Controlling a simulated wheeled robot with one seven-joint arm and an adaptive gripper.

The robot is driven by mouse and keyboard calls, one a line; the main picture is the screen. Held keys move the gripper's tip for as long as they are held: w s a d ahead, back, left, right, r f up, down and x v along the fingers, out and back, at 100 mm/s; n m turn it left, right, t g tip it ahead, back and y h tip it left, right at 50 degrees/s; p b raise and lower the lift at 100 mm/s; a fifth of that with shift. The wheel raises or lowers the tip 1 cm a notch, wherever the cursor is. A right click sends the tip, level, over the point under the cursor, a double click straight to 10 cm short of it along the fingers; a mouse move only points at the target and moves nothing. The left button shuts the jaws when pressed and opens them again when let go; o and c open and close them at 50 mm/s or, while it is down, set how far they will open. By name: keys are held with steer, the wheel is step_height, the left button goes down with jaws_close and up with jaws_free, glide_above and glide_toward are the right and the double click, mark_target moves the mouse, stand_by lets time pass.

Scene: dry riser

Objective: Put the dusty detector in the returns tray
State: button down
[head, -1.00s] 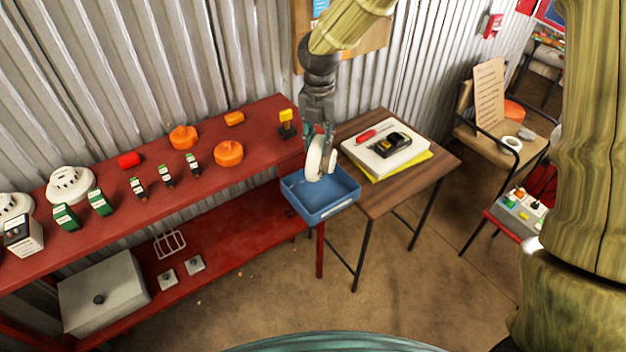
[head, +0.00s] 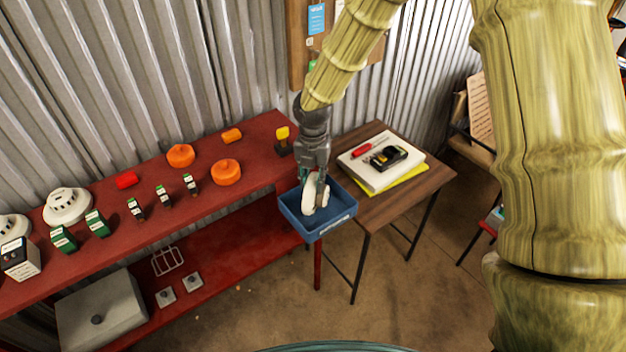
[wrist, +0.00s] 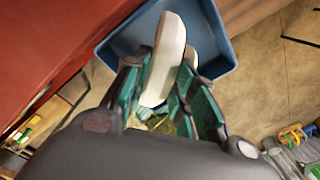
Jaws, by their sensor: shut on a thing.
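A white round detector (head: 309,196) is held on edge in my gripper (head: 315,178), low within the walls of the blue tray (head: 327,228). In the wrist view the detector (wrist: 162,60) stands between the teal fingers of my gripper (wrist: 160,88), which are shut on it. The blue tray (wrist: 222,52) lies behind and below it. I cannot tell whether the detector touches the tray floor. Dust on it is too small to make out. Two other white detectors (head: 68,206) sit at the left of the red shelf.
A grey box (head: 100,312) is on the lower shelf.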

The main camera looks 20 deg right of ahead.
steer(key=shift+f, duration=0.55)
steer(key=shift+f, duration=0.15)
steer(key=c, duration=1.2)
jaws_free()
steer(key=shift+o, duration=0.2)
step_height(320, 180, up, 12)
steer(key=b, duration=0.3)
